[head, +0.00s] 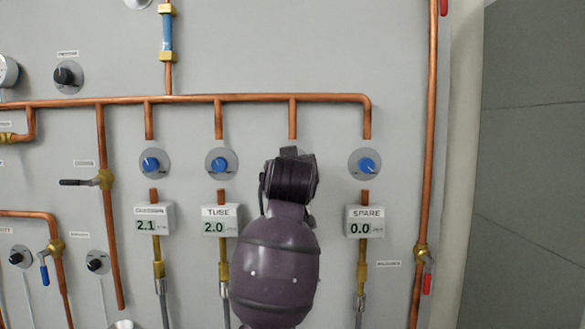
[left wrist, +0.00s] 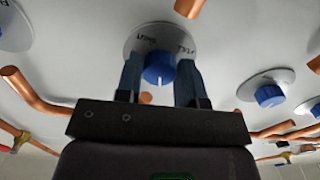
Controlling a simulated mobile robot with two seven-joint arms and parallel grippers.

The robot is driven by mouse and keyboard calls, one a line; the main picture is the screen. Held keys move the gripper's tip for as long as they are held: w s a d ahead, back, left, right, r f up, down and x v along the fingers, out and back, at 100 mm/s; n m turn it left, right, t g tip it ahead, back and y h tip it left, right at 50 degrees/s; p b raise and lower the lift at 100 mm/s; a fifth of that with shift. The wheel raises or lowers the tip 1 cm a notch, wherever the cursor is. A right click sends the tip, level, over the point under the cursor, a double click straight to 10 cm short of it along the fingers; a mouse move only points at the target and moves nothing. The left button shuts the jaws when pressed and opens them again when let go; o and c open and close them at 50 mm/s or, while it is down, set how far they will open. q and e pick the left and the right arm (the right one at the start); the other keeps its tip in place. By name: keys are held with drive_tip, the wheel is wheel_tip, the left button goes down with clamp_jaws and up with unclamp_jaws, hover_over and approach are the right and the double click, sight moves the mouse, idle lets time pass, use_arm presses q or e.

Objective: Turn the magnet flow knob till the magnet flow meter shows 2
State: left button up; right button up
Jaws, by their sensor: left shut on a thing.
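In the head view, my left arm covers the panel column between the TUBE meter (head: 215,226) and the SPARE meter (head: 364,226), hiding whatever knob and meter are there; no magnet label or reading shows. In the left wrist view, my left gripper (left wrist: 160,76) is shut on a blue knob (left wrist: 159,69), one finger on each side. The knob sits on a round plate (left wrist: 160,35) with printing that looks like SHUT and FULL. In the head view the left gripper's wrist (head: 290,180) shows, but its fingers are hidden. My right gripper is in neither view.
Blue knobs stand above the leftmost meter (head: 154,224), reading 2.1, the TUBE meter, reading 2.0, and the SPARE meter, reading 0.0. A copper pipe (head: 200,99) runs above them. A vertical pipe with a red-handled valve (head: 427,284) stands at the right.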

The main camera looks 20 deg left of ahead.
use_arm(q)
drive_tip(key=o, duration=0.9)
drive_tip(key=b+v, duration=0.2)
drive_tip(key=v, duration=0.9)
drive_tip(key=shift+w, duration=0.1)
